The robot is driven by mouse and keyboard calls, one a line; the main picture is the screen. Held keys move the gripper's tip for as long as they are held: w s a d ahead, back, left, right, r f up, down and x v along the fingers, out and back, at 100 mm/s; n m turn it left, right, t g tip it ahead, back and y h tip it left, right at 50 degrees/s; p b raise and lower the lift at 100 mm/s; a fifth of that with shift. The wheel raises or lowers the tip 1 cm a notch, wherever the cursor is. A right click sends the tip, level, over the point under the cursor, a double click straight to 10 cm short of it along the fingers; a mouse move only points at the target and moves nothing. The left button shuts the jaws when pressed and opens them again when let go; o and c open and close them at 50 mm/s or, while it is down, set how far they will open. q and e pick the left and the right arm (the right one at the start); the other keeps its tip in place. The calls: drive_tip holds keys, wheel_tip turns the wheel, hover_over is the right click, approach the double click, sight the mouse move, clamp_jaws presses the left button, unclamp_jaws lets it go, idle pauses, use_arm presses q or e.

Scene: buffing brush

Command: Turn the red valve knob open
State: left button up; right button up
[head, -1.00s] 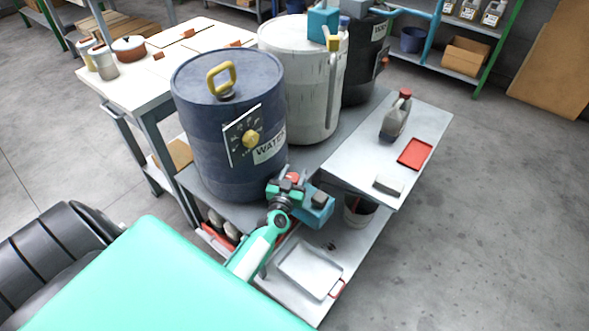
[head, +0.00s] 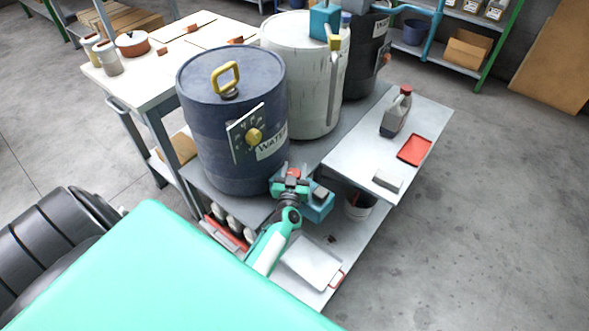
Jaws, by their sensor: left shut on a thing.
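The red valve knob (head: 293,172) shows as a small red patch at the lower front of the blue WATER drum (head: 215,135). My left gripper (head: 291,182), dark with teal parts, is shut on the red knob. The fingers hide most of the knob, so its turn angle cannot be read. A blue block-like part (head: 318,210) with a grey top sits just right of the gripper. My right gripper is not in view.
A white drum (head: 300,85) and a black drum (head: 365,70) stand behind. A light tray (head: 310,262) lies on the lower shelf. Floor at right is clear.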

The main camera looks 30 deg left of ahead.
use_arm(q)
drive_tip(key=o, duration=1)
drive_tip(key=shift+c, duration=0.2)
drive_tip(key=v, duration=1.4)
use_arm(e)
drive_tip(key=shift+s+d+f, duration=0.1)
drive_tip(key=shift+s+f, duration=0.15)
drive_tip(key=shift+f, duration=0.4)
use_arm(q)
drive_tip(key=shift+w, duration=0.1)
